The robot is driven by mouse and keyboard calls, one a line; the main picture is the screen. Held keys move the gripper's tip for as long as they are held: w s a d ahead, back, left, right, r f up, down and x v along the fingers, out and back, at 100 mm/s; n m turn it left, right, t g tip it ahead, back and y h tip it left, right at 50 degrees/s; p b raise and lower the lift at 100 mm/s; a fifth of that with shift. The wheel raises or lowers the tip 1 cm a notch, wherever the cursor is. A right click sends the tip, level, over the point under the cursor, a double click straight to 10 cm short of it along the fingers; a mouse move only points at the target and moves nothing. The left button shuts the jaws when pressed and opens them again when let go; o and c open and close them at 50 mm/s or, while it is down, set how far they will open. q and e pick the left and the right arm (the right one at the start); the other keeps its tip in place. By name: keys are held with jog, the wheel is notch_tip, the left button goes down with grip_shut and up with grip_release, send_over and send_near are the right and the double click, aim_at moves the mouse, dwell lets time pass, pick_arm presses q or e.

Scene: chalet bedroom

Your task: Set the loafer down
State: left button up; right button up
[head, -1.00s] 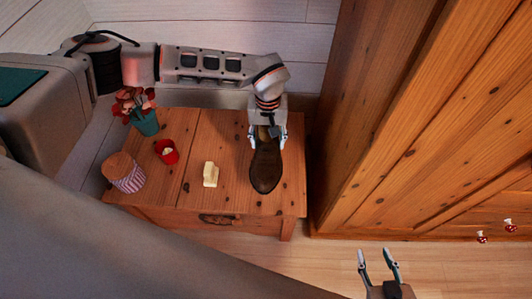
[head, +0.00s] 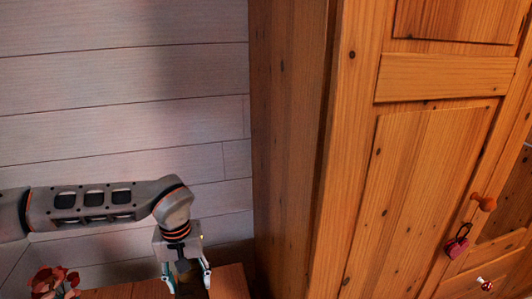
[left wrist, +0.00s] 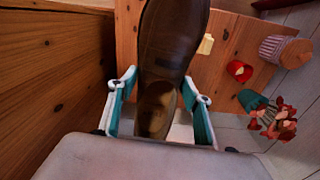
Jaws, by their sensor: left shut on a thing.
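The brown loafer (left wrist: 172,42) lies lengthwise between the fingers of my left gripper (left wrist: 160,85) in the left wrist view, its open heel end nearest the gripper. My left gripper (head: 189,284) is shut on it; in the head view it is at the bottom edge, pointing down, and most of the shoe is cut off. The loafer is over the wooden table (left wrist: 230,70). I cannot tell whether its sole touches the tabletop. My right gripper is out of view.
A yellowish block (left wrist: 206,44), a red cup-like item (left wrist: 239,71), a striped jar (left wrist: 277,50) and a potted red flower (left wrist: 277,118) stand to one side.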

pick_arm(q)
jog(key=shift+m, duration=0.6)
jog(key=s+a+r, duration=0.1)
jog(key=r, duration=0.1)
jog(key=s+a+r+p, duration=0.1)
jog(key=r, duration=0.2)
jog(key=s+r+p, duration=0.1)
jog(key=r, duration=0.1)
jog(key=shift+s+a+r, duration=0.3)
jog(key=shift+a+r, duration=0.05)
jog(key=shift+a, duration=0.05)
jog(key=s+a+r+m+p, duration=0.1)
jog(key=s+a+r, duration=0.1)
jog(key=s+r, duration=0.2)
jog(key=shift+a+r, duration=0.15)
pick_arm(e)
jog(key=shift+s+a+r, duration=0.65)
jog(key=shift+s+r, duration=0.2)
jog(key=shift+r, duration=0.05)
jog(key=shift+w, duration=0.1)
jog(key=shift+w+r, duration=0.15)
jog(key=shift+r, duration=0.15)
